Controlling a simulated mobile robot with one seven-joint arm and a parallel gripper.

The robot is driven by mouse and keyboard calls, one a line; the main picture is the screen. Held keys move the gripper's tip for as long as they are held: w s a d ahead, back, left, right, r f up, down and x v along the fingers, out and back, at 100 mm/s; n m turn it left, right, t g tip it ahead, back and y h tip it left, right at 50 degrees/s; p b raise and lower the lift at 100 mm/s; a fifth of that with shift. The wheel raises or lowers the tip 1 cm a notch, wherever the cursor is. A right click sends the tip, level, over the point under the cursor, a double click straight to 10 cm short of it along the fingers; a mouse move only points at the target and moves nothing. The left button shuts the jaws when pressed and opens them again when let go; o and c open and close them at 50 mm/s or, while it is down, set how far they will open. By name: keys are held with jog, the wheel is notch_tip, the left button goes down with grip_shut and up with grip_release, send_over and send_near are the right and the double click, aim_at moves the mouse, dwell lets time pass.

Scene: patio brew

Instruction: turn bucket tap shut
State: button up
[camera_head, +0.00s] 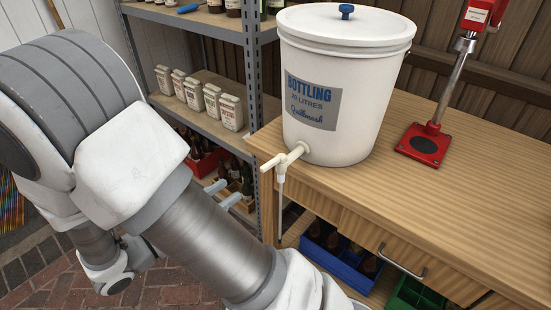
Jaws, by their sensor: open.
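The white bottling bucket (345,95) stands upright on the wooden bench with its lid on. Its cream tap (286,159) sticks out low on the left side, over the bench edge. A thin pale tube (281,210) hangs straight down from the tap. I cannot tell from the tap's small handle whether it is open or shut. My gripper (233,192) shows only as two grey fingers past my arm, lower left of the tap and apart from it. The fingers are spread with nothing seen between them; the rest of my gripper is hidden behind my arm.
A red bottle capper (424,144) stands on the bench (470,190) right of the bucket. A metal shelf (252,70) with packets and bottles stands behind left. Blue (340,266) and green (415,299) crates sit under the bench. A drawer handle (400,263) juts from its front.

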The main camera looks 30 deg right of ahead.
aim_at(280, 157)
jog(key=b+x, duration=0.2)
jog(key=x, duration=1.3)
jog(key=shift+d, duration=0.25)
grip_shut()
